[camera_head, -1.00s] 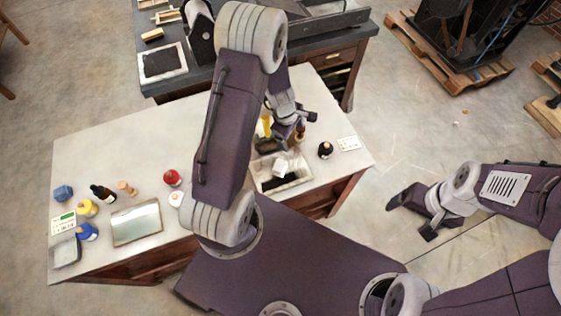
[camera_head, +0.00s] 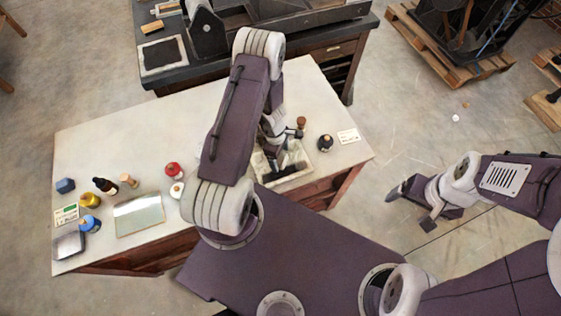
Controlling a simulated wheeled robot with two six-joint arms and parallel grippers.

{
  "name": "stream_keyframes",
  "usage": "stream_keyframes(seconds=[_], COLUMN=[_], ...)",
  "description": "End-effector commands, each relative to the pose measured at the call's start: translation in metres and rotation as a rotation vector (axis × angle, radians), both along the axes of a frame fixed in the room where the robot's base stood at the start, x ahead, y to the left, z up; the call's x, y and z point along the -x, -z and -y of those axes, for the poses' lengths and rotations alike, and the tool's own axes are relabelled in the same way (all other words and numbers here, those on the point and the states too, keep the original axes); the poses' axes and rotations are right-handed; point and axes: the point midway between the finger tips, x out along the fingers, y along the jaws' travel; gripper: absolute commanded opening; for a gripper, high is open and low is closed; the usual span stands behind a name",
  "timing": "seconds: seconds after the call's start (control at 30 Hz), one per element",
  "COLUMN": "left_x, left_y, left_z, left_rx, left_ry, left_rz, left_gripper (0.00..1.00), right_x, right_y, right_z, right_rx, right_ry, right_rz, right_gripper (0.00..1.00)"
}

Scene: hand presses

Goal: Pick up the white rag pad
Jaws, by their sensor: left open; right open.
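My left gripper (camera_head: 277,163) is open and points down into a shallow pale tray (camera_head: 303,172) with a dark inside, near the front right of the white-topped table. The white rag pad cannot be made out clearly now; the gripper and arm cover much of the tray. Whether the fingers touch the pad cannot be told. My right gripper (camera_head: 414,207) is open and empty, over the floor to the right of the table.
A red-capped jar (camera_head: 174,170), glass plate (camera_head: 139,215) and several bottles are at left. The table's (camera_head: 125,145) back left is clear.

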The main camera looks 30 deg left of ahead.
Motion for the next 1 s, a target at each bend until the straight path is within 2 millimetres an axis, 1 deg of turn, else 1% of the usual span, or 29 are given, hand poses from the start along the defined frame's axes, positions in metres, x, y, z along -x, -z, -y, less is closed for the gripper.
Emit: stream_keyframes(seconds=[0.03, 0.1, 0.33, 0.37, 0.4, 0.47, 0.5, 0.6, 0.83, 0.93, 1.0], left_x=[0.0, 0.0, 0.0, 0.0, 0.0, 0.0, 0.0, 0.0, 0.0, 0.0, -0.001], left_y=[0.013, 0.017, 0.016, 0.016, 0.016, 0.016, 0.016, 0.016, 0.014, 0.005, -0.005], left_z=[0.001, 0.002, 0.002, 0.002, 0.002, 0.002, 0.002, 0.002, 0.002, 0.002, 0.002], left_rx=[0.0, 0.0, 0.0, 0.0, 0.0, 0.0, 0.0, 0.0, 0.0, 0.0, 0.0], left_ry=[0.0, 0.0, 0.002, 0.002, 0.001, 0.001, 0.001, 0.001, 0.001, 0.002, 0.003], left_rz=[-0.001, 0.0, 0.001, 0.001, 0.001, 0.001, 0.001, 0.001, 0.001, 0.001, 0.002], left_gripper=[0.82, 0.82, 0.82, 0.73, 0.62, 0.46, 0.35, 0.1, 0.1, 0.1, 0.1], right_x=[0.0, 0.0, 0.0, 0.0, 0.0, 0.0, 0.0, 0.0, 0.0, 0.0, 0.0], right_y=[0.009, 0.011, 0.009, 0.009, 0.009, 0.009, 0.009, 0.009, 0.008, 0.003, -0.003], right_z=[0.0, 0.0, 0.0, 0.0, 0.0, 0.0, 0.0, 0.0, 0.0, 0.0, 0.0], right_rx=[0.0, 0.0, 0.0, 0.0, 0.0, 0.0, 0.0, 0.0, 0.0, 0.0, 0.0], right_ry=[0.0, 0.0, 0.0, 0.0, 0.0, 0.0, 0.0, 0.0, 0.0, 0.0, 0.0], right_rz=[0.0, 0.0, 0.0, 0.0, 0.0, 0.0, 0.0, 0.0, 0.0, 0.0, 0.0], right_gripper=[0.84, 0.84, 0.84, 0.84, 0.84, 0.84, 0.84, 0.84, 0.84, 0.84, 0.84])
